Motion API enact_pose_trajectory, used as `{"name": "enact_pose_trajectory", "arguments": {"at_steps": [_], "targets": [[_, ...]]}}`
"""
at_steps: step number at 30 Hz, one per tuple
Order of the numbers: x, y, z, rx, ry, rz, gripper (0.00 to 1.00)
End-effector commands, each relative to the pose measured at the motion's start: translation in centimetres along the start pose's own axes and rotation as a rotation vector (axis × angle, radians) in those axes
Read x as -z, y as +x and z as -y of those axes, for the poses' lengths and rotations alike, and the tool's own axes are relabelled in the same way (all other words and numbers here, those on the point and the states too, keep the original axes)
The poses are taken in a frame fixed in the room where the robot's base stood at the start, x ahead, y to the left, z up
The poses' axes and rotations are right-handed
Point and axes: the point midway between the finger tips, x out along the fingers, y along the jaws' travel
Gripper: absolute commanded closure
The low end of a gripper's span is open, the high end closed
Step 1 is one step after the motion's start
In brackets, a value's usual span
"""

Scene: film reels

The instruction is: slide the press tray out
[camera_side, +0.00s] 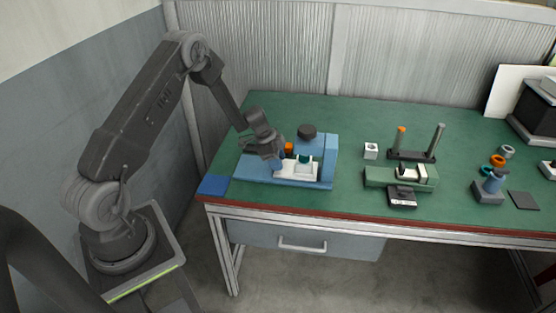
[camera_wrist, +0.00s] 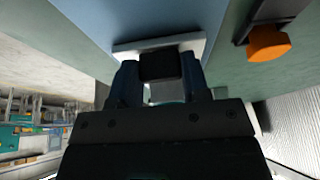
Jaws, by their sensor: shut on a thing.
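The press (camera_side: 329,160) is a blue base with a blue upright block and a dark round knob (camera_side: 307,131) on top, near the left end of the green bench. Its pale tray (camera_side: 297,172) lies low on the base, with a teal piece (camera_side: 304,159) on it. My gripper (camera_side: 279,165) is at the tray's left end. In the wrist view the gripper (camera_wrist: 160,68) has its blue fingers shut on a dark block, the tray handle (camera_wrist: 160,66), in front of the tray's pale edge (camera_wrist: 130,46). The far side of the tray is hidden there.
An orange knob (camera_wrist: 268,43) is close to the right of my gripper in the wrist view. A blue mat (camera_side: 214,185) lies left of the press. Bare bench lies between.

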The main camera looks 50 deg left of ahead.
Motion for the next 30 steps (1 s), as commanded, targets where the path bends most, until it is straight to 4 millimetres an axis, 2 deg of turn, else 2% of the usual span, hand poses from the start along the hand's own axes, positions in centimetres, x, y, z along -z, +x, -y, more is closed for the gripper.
{"name": "enact_pose_trajectory", "arguments": {"at_steps": [5,21,30], "targets": [[-1.7,-0.7,0.0,0.0,-0.003,0.0,1.0],[-11.5,-4.8,0.0,0.001,-0.005,-0.002,1.0],[-14.0,-5.8,0.0,-0.001,-0.001,-0.002,1.0]]}}
